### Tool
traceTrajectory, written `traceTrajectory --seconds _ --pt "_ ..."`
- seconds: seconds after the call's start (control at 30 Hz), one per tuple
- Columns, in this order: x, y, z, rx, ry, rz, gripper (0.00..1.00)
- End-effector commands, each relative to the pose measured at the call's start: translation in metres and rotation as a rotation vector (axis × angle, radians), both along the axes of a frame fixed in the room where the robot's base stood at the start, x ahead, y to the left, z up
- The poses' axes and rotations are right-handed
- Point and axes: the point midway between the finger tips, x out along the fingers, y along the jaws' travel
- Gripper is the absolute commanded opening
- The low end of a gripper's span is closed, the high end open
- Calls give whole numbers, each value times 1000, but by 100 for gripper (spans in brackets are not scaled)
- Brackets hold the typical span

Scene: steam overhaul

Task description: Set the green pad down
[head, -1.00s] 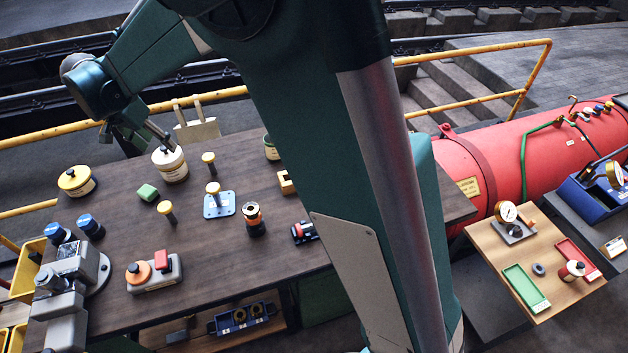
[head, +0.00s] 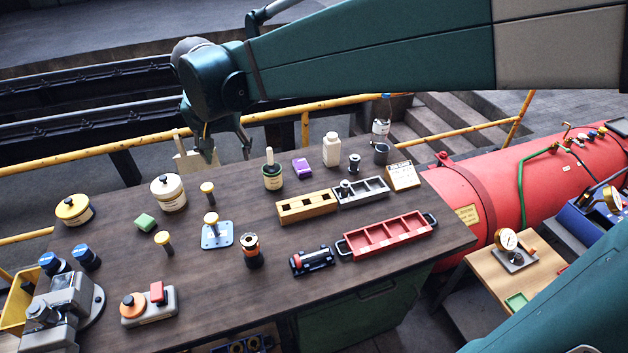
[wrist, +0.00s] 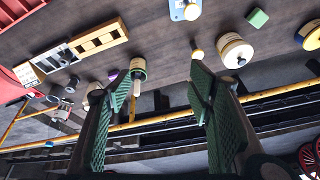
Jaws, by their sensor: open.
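The green pad (head: 145,222) is a small block lying flat on the dark wooden bench (head: 190,295), between the yellow-lidded tin and a yellow-topped peg. In the wrist view it shows at the upper right (wrist: 258,18). My gripper (head: 226,150) is above the back edge of the bench, up and to the right of the pad and clear of it. In the wrist view my gripper's two green ribbed fingers (wrist: 160,85) are spread wide with nothing between them.
A white tin (head: 168,193), a yellow-lidded tin (head: 74,210) and yellow-topped pegs (head: 164,242) stand around the pad. A dark green pot (head: 272,177) stands near my gripper. A yellow rail (head: 305,130) runs behind the bench. A red tray (head: 388,236) is at the right.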

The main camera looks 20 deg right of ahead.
Motion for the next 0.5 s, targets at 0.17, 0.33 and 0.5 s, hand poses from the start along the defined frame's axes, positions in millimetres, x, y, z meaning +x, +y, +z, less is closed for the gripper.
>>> traceTrajectory --seconds 0.17,0.33,0.5 --pt "-30 -34 7 1 -19 41 52" --pt "-58 -63 11 -2 -41 81 52" --pt "-87 -89 11 -8 -64 119 52"
